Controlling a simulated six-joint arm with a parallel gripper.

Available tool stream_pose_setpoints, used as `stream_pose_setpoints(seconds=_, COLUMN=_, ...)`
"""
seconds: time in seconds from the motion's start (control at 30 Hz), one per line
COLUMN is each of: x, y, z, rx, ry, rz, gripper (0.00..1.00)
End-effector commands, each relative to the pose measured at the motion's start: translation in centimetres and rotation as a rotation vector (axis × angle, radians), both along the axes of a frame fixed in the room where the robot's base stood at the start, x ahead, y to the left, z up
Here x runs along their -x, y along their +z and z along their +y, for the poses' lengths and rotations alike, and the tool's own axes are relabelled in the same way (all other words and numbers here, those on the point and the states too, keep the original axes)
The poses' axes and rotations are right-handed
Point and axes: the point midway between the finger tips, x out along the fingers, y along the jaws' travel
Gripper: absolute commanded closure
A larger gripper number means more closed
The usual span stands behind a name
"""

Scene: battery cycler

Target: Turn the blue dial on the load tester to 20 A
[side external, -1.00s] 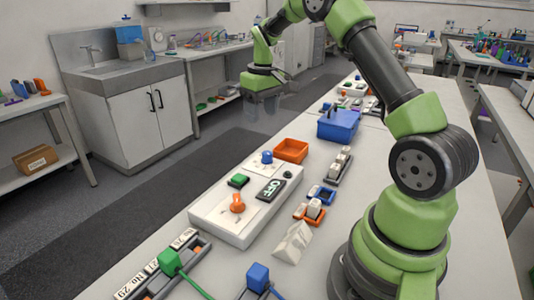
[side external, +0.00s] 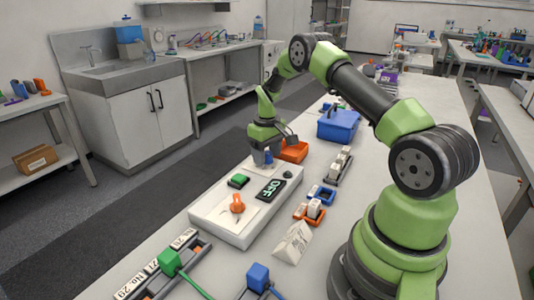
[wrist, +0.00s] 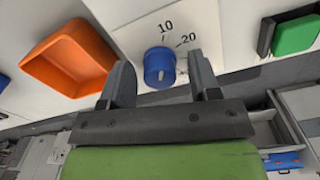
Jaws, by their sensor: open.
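The load tester (side external: 215,212) is a pale box on the bench. Its blue dial (wrist: 160,66) shows in the wrist view with the printed marks 10 and 20 above and to its upper right. A pale mark shows on the dial's near face, but I cannot tell its exact setting. My gripper (side external: 266,157) points down over the dial's corner of the box. In the wrist view its open fingers (wrist: 160,76) stand on either side of the dial, with gaps visible on both sides. In the side view the fingers partly hide the dial.
The tester also carries a green button (side external: 238,180), an orange knob (side external: 237,203) and a display (side external: 271,190) reading OFF. An orange tray (side external: 294,152) stands close behind the gripper, with a blue bin (side external: 341,125) beyond. Small holders sit to the right.

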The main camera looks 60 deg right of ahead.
Motion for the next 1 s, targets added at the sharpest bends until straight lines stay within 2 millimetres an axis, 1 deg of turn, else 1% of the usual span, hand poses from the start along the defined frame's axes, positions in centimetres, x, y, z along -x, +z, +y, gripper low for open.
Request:
stream_pose_setpoints(seconds=0.2, x=-0.01, y=-0.05, z=0.00, rx=0.000, ry=0.000, rz=-0.001, gripper=0.43)
stream_pose_setpoints(seconds=0.23, x=-0.01, y=-0.05, z=0.00, rx=0.000, ry=0.000, rz=-0.001, gripper=0.46)
stream_pose_setpoints(seconds=0.43, x=-0.01, y=-0.03, z=0.01, rx=0.000, ry=0.000, rz=0.000, gripper=0.92)
stream_pose_setpoints(seconds=0.47, x=-0.01, y=-0.03, z=0.01, rx=0.000, ry=-0.001, rz=0.000, gripper=0.93)
stream_pose_setpoints(seconds=0.77, x=0.00, y=-0.01, z=0.02, rx=-0.001, ry=-0.037, rz=0.000, gripper=0.93)
stream_pose_setpoints(seconds=1.0, x=0.02, y=0.00, z=0.01, rx=-0.001, ry=-0.174, rz=0.001, gripper=0.93)
